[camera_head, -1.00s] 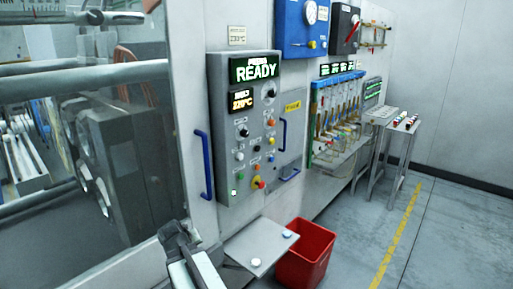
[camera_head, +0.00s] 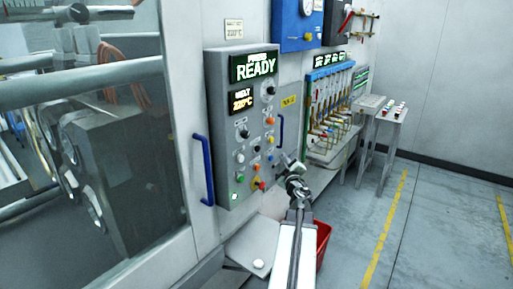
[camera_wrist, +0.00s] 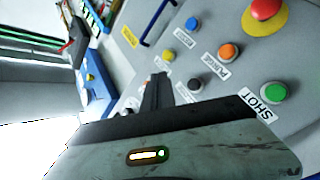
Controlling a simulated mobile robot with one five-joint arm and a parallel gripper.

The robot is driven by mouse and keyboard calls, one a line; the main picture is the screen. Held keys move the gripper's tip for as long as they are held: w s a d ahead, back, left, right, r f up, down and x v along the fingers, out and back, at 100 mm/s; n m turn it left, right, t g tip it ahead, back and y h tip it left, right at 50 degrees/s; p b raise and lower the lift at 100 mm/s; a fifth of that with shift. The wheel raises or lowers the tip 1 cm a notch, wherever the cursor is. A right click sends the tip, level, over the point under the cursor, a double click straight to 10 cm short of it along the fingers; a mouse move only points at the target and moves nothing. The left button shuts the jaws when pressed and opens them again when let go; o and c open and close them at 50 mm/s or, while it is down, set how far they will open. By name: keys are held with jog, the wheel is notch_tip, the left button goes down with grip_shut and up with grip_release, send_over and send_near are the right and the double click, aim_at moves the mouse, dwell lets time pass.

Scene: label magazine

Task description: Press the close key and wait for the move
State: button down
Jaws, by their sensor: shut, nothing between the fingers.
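The grey control panel (camera_head: 225,135) stands left of centre in the head view, with READY on its green display (camera_head: 255,67) and several keys below. My gripper (camera_head: 282,158) is shut and empty, at the panel's lower right edge. In the wrist view its dark fingers (camera_wrist: 157,90) are together, beside a black key (camera_wrist: 195,84). A blue key (camera_wrist: 192,24), an orange key (camera_wrist: 228,52) and a green key (camera_wrist: 274,92) labelled SHOT also show there. I cannot tell which key is the close key, as the small labels are hard to read. Contact with a key cannot be made out.
A red emergency button (camera_wrist: 265,9) on a yellow base is at the wrist view's top right. A blue handle (camera_head: 204,170) stands left of the panel. A shelf (camera_head: 250,247) and a red bin (camera_head: 323,240) are below. The floor to the right is clear.

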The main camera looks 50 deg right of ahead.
aim_at(257, 148)
jog(key=shift+w, duration=0.1)
jog(key=w, duration=0.8)
jog(key=shift+w, duration=0.35)
jog(key=shift+w, duration=0.1)
dwell(1.8)
jog(key=shift+w, duration=0.35)
